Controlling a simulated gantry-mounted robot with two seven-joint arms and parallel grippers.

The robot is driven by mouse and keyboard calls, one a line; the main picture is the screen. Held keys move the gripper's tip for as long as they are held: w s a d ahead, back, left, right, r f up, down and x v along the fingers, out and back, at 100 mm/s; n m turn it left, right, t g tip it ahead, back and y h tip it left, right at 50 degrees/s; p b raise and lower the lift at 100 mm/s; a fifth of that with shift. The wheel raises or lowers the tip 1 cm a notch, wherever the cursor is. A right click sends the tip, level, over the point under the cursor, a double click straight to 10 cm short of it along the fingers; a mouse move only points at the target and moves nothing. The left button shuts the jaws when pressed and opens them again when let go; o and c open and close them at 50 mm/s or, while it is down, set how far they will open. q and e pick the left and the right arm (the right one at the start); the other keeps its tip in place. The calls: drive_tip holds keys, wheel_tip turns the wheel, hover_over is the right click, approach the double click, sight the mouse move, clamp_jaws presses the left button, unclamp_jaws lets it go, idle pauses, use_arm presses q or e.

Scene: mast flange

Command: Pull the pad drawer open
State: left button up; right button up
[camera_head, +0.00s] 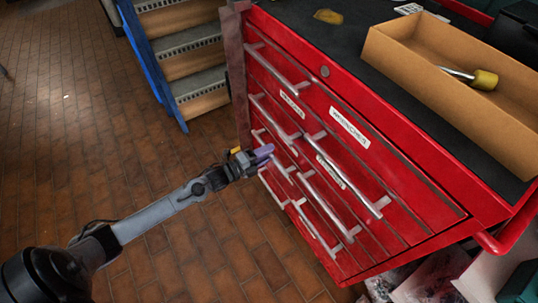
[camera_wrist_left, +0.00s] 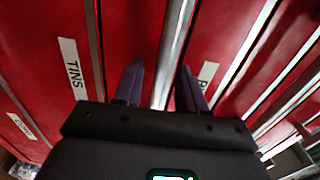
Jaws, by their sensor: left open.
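The red tool chest (camera_head: 430,185) has several drawers with silver bar handles and white labels. My left gripper (camera_head: 264,152) is at the chest's left column of drawers, low on the front. In the left wrist view its two purple fingers (camera_wrist_left: 160,80) are spread, one on each side of a silver bar handle (camera_wrist_left: 177,40). The bar runs between the fingers, and I cannot tell whether either touches it. A label starting with "P" (camera_wrist_left: 207,75) is partly hidden behind the right finger. The drawers look shut.
A cardboard tray (camera_head: 410,70) holding a yellow-handled tool (camera_head: 483,79) sits on the chest's dark top. Steps with a blue side rail (camera_head: 155,65) stand behind on the left. The brick-tiled floor (camera_head: 90,120) in front of the chest is clear.

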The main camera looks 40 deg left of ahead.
use_arm(q)
drive_tip(key=shift+w+d, duration=0.15)
drive_tip(key=shift+w, duration=0.35)
clamp_jaws()
